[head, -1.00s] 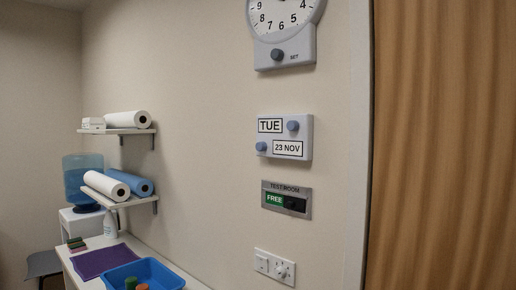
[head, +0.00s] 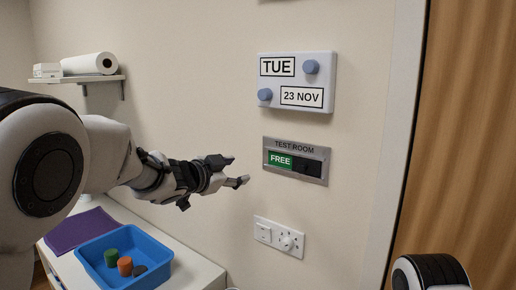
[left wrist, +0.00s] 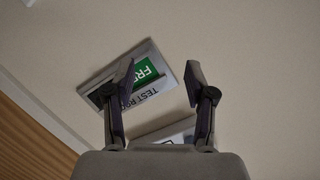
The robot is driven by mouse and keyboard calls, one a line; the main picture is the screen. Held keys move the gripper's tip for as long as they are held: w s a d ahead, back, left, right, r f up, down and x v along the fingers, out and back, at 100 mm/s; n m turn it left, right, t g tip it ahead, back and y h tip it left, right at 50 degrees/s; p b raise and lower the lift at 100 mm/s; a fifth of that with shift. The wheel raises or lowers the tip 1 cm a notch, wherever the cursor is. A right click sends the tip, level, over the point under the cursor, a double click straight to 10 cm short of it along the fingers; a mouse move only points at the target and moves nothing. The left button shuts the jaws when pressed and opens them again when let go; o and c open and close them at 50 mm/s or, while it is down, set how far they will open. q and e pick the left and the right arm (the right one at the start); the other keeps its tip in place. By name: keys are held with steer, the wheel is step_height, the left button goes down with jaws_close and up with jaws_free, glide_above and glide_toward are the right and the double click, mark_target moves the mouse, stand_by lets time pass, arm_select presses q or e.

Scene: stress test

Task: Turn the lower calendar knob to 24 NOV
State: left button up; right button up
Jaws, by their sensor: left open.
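The wall calendar (head: 296,82) is a white block with a TUE window at the top and a 23 NOV window below. Its lower knob (head: 265,95) is blue-grey and sits left of the 23 NOV window. The upper knob (head: 311,67) sits right of TUE. My left gripper (head: 238,170) is open and empty, left of and below the lower knob, apart from it. In the left wrist view its fingers (left wrist: 160,85) are spread, with a TEST ROOM sign beyond them. A white edge, probably the calendar, shows low between the fingers. My right gripper is not in view.
The TEST ROOM sign (head: 296,160) with its FREE slider is below the calendar. A switch and socket plate (head: 279,238) is lower. A blue tray (head: 95,262) with coloured pieces stands on the counter. A wooden door (head: 468,150) is at right.

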arm_select(q)
step_height(320, 180, up, 10)
steer(key=d+m+t, duration=0.1)
steer(key=m+t+h, duration=0.1)
glide_toward(262, 96)
steer(key=d, duration=0.1)
steer(key=p+x, duration=0.1)
steer(key=x, duration=0.2)
steer(key=a+p+x, duration=0.1)
steer(key=x, duration=0.2)
steer(key=p+x, duration=0.1)
steer(key=x, duration=0.2)
steer(key=shift+w+a+f, duration=0.1)
steer(key=shift+w+a, duration=0.05)
steer(key=shift+w, duration=0.35)
steer(key=shift+s, duration=0.6)
steer(key=shift+w, duration=0.2)
jaws_close()
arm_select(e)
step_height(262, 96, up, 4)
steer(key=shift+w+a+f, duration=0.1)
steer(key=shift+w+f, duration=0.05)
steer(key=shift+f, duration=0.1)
